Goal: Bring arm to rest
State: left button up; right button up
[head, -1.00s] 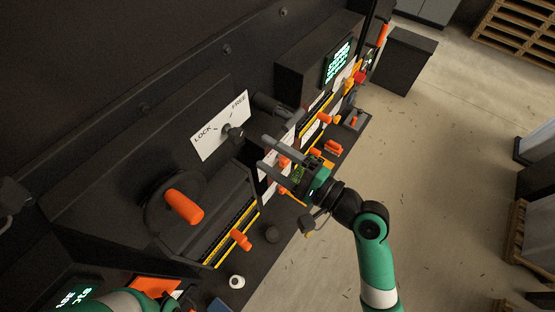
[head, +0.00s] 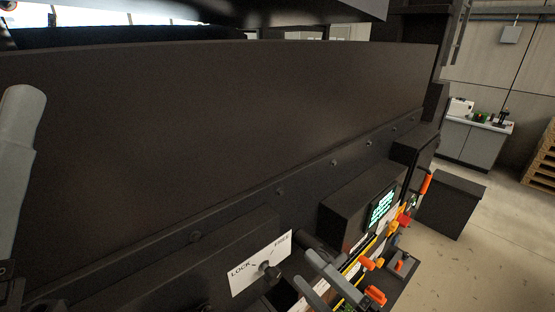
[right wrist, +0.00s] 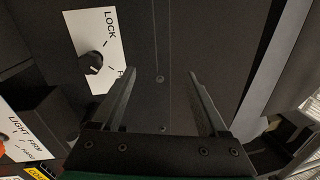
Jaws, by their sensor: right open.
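My right gripper (head: 303,267) is at the bottom of the head view, in front of the machine's control side, with its grey fingers apart. In the right wrist view its two fingers (right wrist: 162,76) are spread with nothing between them; the dark machine panel lies behind. The white LOCK/FREE plate (head: 259,264) with its dark knob (head: 270,272) is left of the gripper in the head view. My right arm is mostly cut off below. My left gripper cannot be made out.
A large dark machine wall (head: 220,130) fills the head view. A green-lit screen (head: 382,204), orange handles (head: 375,296) and a red button (head: 404,219) line the right side. Open floor (head: 470,270) lies to the right.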

notch_tip(320, 180, up, 16)
jog(key=s+d+n+t+h, duration=0.1)
jog(key=s+d+n+t, duration=0.15)
jog(key=n+t, duration=0.25)
jog(key=s+d+r+n+t+h, duration=0.3)
jog(key=d+r+h, duration=0.1)
jog(key=r+h, duration=0.1)
jog(key=s+d+r+n+t+h, duration=0.4)
jog(key=d+r+h, duration=0.1)
jog(key=r, duration=0.3)
jog(key=shift+d, duration=0.2)
